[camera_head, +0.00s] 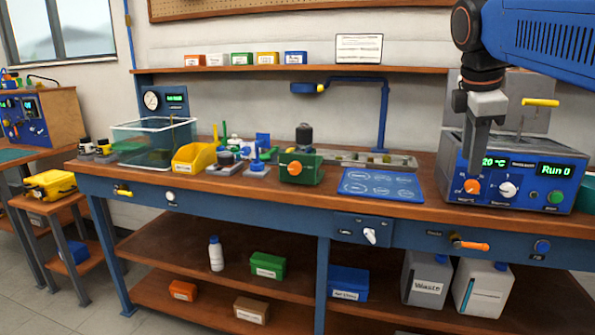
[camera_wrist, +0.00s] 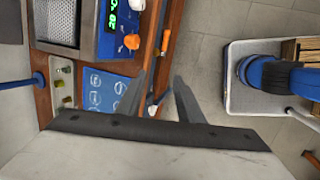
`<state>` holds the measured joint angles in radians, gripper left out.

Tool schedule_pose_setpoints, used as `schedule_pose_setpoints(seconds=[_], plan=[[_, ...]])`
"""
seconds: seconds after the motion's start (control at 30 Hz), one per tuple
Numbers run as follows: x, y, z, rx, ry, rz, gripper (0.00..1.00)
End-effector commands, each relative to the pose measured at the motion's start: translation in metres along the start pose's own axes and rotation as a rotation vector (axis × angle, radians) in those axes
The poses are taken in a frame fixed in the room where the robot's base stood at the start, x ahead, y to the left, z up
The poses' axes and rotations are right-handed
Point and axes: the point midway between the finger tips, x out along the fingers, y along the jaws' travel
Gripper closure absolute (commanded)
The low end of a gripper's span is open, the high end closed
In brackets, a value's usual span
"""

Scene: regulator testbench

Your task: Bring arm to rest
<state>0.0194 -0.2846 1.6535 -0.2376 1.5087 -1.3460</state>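My arm (camera_head: 540,40) comes in from the upper right of the head view, blue with a dark wrist. My gripper (camera_head: 474,150) hangs from it, fingers pointing down, in front of the blue control unit at the bench's right end. In the wrist view my gripper (camera_wrist: 160,88) shows two grey fingers spread apart with nothing between them. They are above the bench's front edge and the floor beside it.
The blue control unit (camera_head: 520,178) has knobs and a "Run 0" display. The workbench (camera_head: 240,193) carries a green block (camera_head: 301,170), a yellow bin (camera_head: 196,158), a clear tank (camera_head: 150,143) and a blue mat (camera_head: 380,185). An orange-handled valve (camera_head: 470,245) sticks out in front.

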Motion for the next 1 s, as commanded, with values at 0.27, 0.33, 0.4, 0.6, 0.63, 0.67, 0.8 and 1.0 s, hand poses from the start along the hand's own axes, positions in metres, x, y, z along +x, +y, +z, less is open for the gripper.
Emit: schedule_pose_setpoints(seconds=[0.27, 0.33, 0.4, 0.6, 0.63, 0.67, 0.8, 1.0], plan=[[0.069, -0.101, -0.021, 0.455, 0.107, 0.011, 0.66], [0.088, -0.127, -0.027, 0.577, 0.136, 0.005, 0.66], [0.109, -0.153, -0.033, 0.699, 0.164, -0.004, 0.66], [0.169, -0.227, -0.048, 1.042, 0.237, -0.046, 0.66], [0.176, -0.237, -0.050, 1.087, 0.246, -0.053, 0.66], [0.184, -0.245, -0.052, 1.128, 0.254, -0.061, 0.66], [0.211, -0.275, -0.058, 1.277, 0.281, -0.088, 0.66], [0.223, -0.288, -0.061, 1.350, 0.292, -0.102, 0.66]])
